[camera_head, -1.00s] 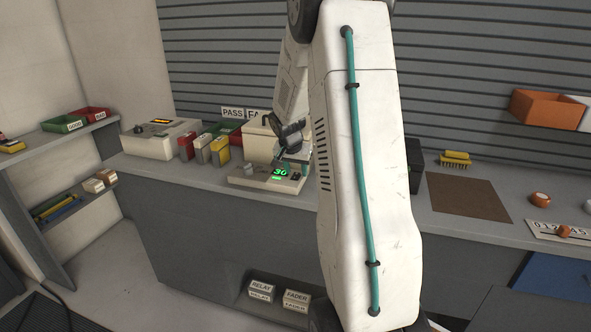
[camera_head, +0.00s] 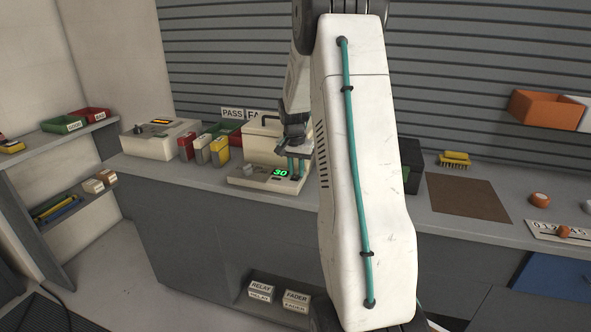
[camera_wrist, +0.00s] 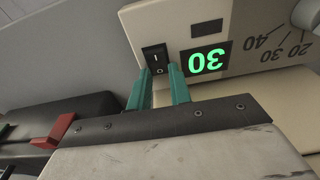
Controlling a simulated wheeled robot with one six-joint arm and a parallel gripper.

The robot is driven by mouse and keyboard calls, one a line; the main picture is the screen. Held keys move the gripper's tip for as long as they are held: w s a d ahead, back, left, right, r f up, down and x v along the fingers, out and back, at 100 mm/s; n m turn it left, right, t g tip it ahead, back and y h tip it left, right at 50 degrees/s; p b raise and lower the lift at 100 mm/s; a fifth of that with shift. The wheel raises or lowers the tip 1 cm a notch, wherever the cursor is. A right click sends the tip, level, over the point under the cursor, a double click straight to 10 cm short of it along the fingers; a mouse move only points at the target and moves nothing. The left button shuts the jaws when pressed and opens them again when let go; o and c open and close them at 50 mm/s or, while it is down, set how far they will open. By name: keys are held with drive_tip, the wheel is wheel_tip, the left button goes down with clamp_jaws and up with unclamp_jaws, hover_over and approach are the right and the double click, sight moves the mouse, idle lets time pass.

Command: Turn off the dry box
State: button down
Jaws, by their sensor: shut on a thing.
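The dry box (camera_head: 261,149) is a cream box on the bench with a low front panel. Its display (camera_head: 280,172) is lit green and reads 30; it also shows upside down in the wrist view (camera_wrist: 206,61). A black rocker switch (camera_wrist: 156,58) marked I and O sits beside the display, with I at the top of the wrist view and O nearest my fingers. My gripper (camera_head: 297,167) points down at the panel. Its teal fingertips (camera_wrist: 160,76) are on either side of the switch's O end. I cannot tell how far the rocker is tipped.
A grey knob (camera_head: 250,169) with a number scale is on the same panel.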

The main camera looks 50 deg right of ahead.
sight(296, 176)
drive_tip(key=c, duration=1.3)
unclamp_jaws()
drive_tip(key=shift+r, duration=0.15)
drive_tip(key=r, duration=0.5)
drive_tip(key=a+r, duration=0.1)
drive_tip(key=r, duration=0.1)
drive_tip(key=shift+s+r, duration=0.25)
